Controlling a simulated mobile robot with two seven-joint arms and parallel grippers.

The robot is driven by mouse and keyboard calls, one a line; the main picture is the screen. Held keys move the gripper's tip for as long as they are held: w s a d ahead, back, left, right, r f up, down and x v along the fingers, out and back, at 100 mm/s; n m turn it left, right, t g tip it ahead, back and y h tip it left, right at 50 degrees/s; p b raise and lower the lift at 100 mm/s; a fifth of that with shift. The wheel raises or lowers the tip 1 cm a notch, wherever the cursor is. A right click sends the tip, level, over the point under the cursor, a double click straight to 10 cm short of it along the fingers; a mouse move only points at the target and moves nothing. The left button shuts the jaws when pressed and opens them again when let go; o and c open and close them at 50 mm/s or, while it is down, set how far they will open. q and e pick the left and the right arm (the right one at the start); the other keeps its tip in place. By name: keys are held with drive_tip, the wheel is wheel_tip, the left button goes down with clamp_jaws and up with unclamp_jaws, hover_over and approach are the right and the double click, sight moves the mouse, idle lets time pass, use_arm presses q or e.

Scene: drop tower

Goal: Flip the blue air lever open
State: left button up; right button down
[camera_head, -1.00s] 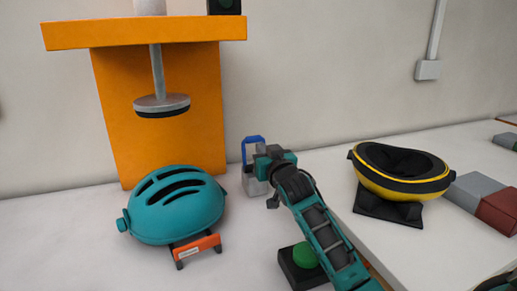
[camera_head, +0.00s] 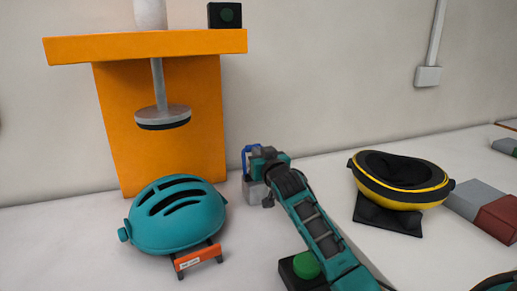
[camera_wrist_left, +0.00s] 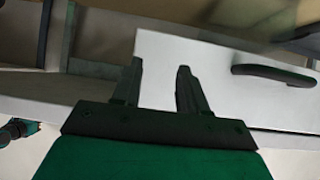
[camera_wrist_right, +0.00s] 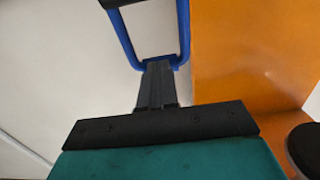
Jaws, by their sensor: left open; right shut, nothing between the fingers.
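The blue air lever (camera_head: 247,156) is a blue loop on a small grey block (camera_head: 254,193) right of the orange tower. In the head view my right gripper (camera_head: 259,157) is right at the lever and hides part of it. In the right wrist view the lever (camera_wrist_right: 185,38) shows as a U-shaped blue frame, with its lower bar at the tips of my right gripper (camera_wrist_right: 158,68). The fingers are closed together with nothing between them; I cannot tell whether they touch the bar. My left gripper (camera_wrist_left: 160,70) is open and empty in the left wrist view.
The orange drop tower (camera_head: 160,130) with a hanging round plate (camera_head: 162,117) stands left. A teal helmet (camera_head: 178,215) lies before it. A green button (camera_head: 306,265) is beside my right forearm.

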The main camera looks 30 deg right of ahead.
drive_tip(key=p, duration=0.2)
drive_tip(key=w+g+p, duration=0.1)
drive_tip(key=p, duration=0.1)
drive_tip(key=w+g+p, duration=0.1)
drive_tip(key=p, duration=0.1)
drive_tip(key=shift+w+d+r, duration=0.1)
drive_tip(key=shift+d+r, duration=0.15)
drive_tip(key=shift+r, duration=0.15)
drive_tip(key=shift+w+d+f, duration=0.15)
drive_tip(key=shift+w+f, duration=0.1)
drive_tip(key=shift+w, duration=0.25)
use_arm(q)
drive_tip(key=shift+y, duration=0.4)
drive_tip(key=r, duration=0.1)
drive_tip(key=a+r, duration=0.1)
drive_tip(key=r, duration=0.1)
drive_tip(key=a+r, duration=0.1)
drive_tip(key=shift+s+r, duration=0.2)
use_arm(e)
drive_tip(key=shift+r, duration=0.1)
use_arm(q)
drive_tip(key=shift+s+r+p, duration=0.1)
drive_tip(key=shift+p, duration=0.2)
